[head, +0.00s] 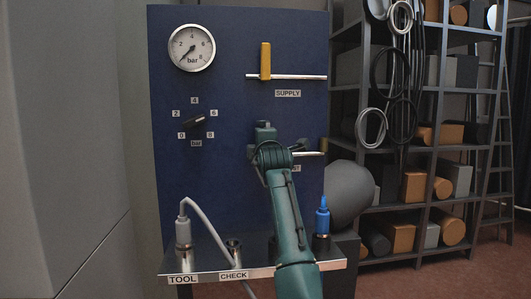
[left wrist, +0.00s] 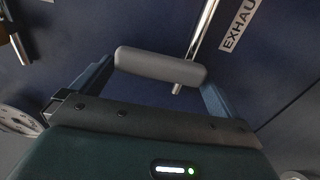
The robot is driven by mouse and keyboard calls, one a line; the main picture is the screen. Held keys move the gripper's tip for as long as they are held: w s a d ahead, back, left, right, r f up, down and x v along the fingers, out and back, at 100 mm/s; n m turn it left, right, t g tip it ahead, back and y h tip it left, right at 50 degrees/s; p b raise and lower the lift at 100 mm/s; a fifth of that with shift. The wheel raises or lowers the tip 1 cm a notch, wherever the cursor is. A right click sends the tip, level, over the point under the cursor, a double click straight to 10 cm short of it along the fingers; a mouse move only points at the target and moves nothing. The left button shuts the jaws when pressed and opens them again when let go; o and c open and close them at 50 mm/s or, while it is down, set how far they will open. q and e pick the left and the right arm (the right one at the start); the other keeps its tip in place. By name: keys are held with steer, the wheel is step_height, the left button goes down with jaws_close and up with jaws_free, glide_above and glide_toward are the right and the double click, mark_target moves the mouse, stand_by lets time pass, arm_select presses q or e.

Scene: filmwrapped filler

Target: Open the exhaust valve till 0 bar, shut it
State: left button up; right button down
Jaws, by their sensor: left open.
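The pressure gauge (head: 191,48) on the blue panel has its needle low, toward the lower left near the zero end. The exhaust valve's pipe (head: 312,154) is mostly hidden behind my left gripper (head: 267,143). In the left wrist view the pipe (left wrist: 204,30) runs beside the EXHAUST label (left wrist: 238,25). A grey rounded bar (left wrist: 160,66), seemingly the exhaust handle, spans the gap between the open fingers of my left gripper (left wrist: 158,82). It crosses the pipe; I cannot tell whether the fingers touch it. My right gripper is not in view.
The supply valve's orange lever (head: 265,60) stands upright across its pipe. A black selector knob (head: 194,121) sits on the left. A ledge holds a TOOL plug (head: 183,231) with a hose, a CHECK socket (head: 234,248) and a blue connector (head: 322,219). Shelves (head: 430,90) stand right.

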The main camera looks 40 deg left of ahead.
arm_select(q)
steer(key=b+v, duration=0.1)
steer(key=v, duration=1)
steer(key=shift+s+d, duration=0.25)
steer(key=shift+d, duration=0.05)
